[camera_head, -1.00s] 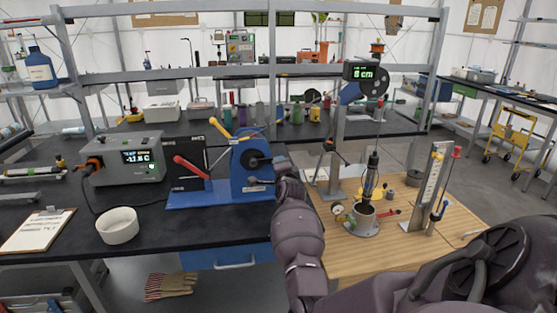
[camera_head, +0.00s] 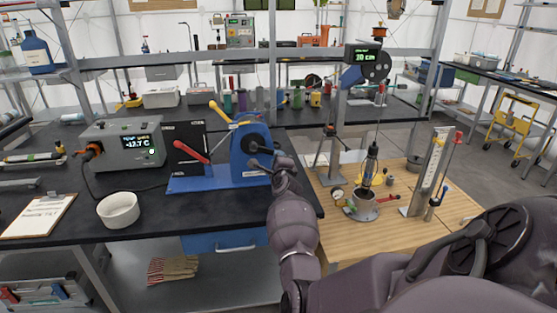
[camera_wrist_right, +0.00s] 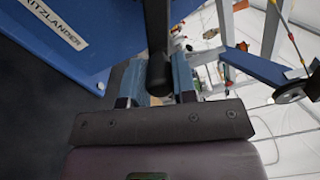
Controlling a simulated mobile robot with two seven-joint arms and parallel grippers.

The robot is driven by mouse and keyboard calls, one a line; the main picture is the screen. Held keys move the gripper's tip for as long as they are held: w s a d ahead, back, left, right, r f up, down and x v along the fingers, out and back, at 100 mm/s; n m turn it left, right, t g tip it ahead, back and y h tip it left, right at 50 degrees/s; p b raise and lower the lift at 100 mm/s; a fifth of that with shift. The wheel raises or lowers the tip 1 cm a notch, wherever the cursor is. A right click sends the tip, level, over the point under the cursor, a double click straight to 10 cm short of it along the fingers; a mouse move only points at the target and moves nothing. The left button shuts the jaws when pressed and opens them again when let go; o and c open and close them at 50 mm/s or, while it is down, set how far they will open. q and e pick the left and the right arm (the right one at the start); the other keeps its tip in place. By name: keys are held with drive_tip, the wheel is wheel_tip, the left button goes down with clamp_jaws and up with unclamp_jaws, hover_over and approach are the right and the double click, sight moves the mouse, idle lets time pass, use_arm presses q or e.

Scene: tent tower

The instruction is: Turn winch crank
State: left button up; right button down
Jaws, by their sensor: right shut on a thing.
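The blue winch (camera_head: 240,168) stands on the dark bench in the head view, with a yellow-knobbed lever and a red-handled lever. Its crank is on the side facing my right arm. In the right wrist view the black crank handle (camera_wrist_right: 160,75) lies between the two blue-grey fingers. My right gripper (camera_wrist_right: 159,82) is shut on this handle. In the head view the right gripper (camera_head: 282,164) is at the winch's right side, largely hidden by my own arm. The display (camera_head: 367,56) on the mast reads 10 cm. My left gripper is not in view.
A grey control box (camera_head: 122,145) reading about -12.7 C and a white bowl (camera_head: 119,209) stand left of the winch. A wooden table (camera_head: 345,233) at right holds a probe (camera_head: 371,165) hanging over a metal pot (camera_head: 362,207), and an upright scale (camera_head: 432,170).

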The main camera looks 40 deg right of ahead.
drive_tip(key=c, duration=0.9)
unclamp_jaws()
drive_tip(key=shift+c, duration=0.2)
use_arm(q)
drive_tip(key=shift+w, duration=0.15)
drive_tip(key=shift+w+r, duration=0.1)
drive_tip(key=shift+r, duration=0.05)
